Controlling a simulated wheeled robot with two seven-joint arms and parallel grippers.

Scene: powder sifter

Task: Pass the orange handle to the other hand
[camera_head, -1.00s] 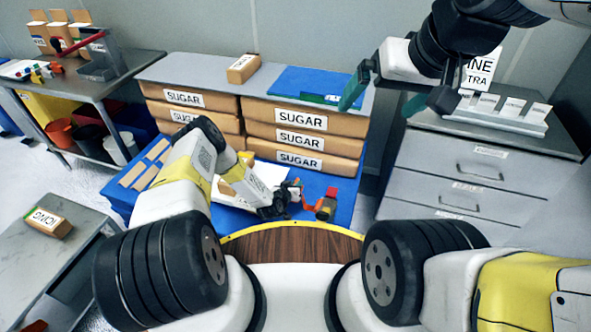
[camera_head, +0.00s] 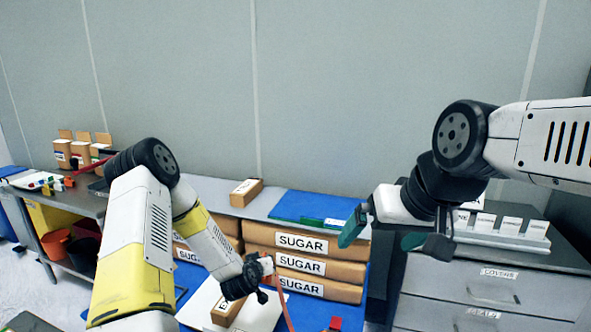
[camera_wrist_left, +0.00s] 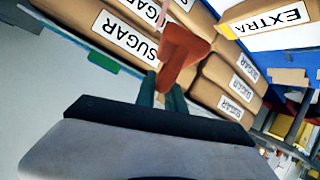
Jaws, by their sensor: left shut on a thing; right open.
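The orange handle (camera_wrist_left: 183,52) shows in the left wrist view between the green fingertips of my left gripper (camera_wrist_left: 162,92), which is shut on it. In the head view the left gripper (camera_head: 262,278) is in front of the sugar bags, with a thin orange-red strip (camera_head: 285,306) hanging below it, likely part of the handle. My right gripper (camera_head: 382,234) is open and empty, in the air to the right of the left one. The two grippers are well apart. The handle's far end is not clear.
Brown sugar bags (camera_head: 302,241) are stacked behind the left gripper. A blue folder (camera_head: 308,205) and a small box (camera_head: 246,193) lie on the grey shelf above them. A drawer cabinet (camera_head: 495,287) stands at the right. The air between the grippers is clear.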

